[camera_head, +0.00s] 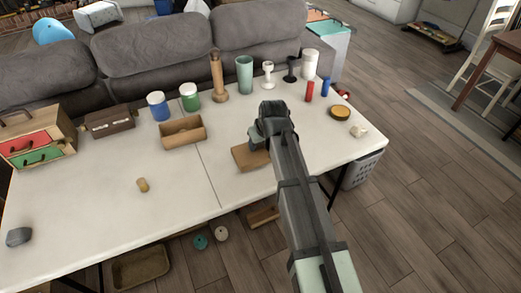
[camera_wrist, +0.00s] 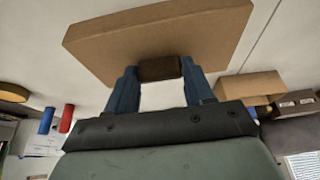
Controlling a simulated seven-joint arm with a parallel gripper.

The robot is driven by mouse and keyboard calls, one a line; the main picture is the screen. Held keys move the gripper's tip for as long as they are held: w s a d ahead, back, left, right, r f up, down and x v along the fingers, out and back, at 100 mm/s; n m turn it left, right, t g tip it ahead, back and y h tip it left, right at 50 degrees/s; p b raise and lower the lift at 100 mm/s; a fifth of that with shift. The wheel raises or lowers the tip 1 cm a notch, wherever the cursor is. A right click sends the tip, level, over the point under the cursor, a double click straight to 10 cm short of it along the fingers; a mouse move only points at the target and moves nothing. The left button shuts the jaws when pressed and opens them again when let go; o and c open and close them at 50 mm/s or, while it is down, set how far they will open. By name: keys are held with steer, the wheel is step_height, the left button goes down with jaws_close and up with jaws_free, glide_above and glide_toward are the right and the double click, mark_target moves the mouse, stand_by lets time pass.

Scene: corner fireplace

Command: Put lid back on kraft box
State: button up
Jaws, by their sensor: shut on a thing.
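The kraft box (camera_head: 183,131) stands open on the white table, left of my gripper. It also shows at the right of the wrist view (camera_wrist: 248,86). The flat brown lid (camera_head: 247,158) is under my gripper (camera_head: 258,140), partly hidden by it in the head view. In the wrist view the lid (camera_wrist: 150,35) spans the top, with a dark knob (camera_wrist: 159,68). My gripper (camera_wrist: 158,75) is shut on this knob, one blue finger on each side. I cannot tell whether the lid touches the table.
The table between lid and box looks clear.

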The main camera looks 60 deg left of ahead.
step_height(320, 180, up, 4)
steer(key=shift+f, duration=0.2)
steer(key=shift+r, duration=0.3)
steer(key=shift+s+a+r, duration=0.1)
steer(key=shift+s+r, duration=0.15)
steer(key=shift+s, duration=0.1)
steer(key=s+a+r+n+g, duration=0.1)
steer(key=s+a+r+n, duration=0.25)
steer(key=s+a, duration=1.7)
steer(key=shift+s+a+r+m+t, duration=0.15)
steer(key=shift+a+r+m+t, duration=0.15)
steer(key=shift+a+m, duration=0.4)
steer(key=shift+s+a+r+m+t, duration=0.15)
steer(key=shift+a+r+m, duration=0.1)
steer(key=shift+a+m, duration=0.45)
steer(key=shift+s+a+r+m+t, duration=0.15)
steer(key=shift+a+r+m+t, duration=0.15)
steer(key=shift+a+m, duration=0.4)
steer(key=shift+f, duration=0.15)
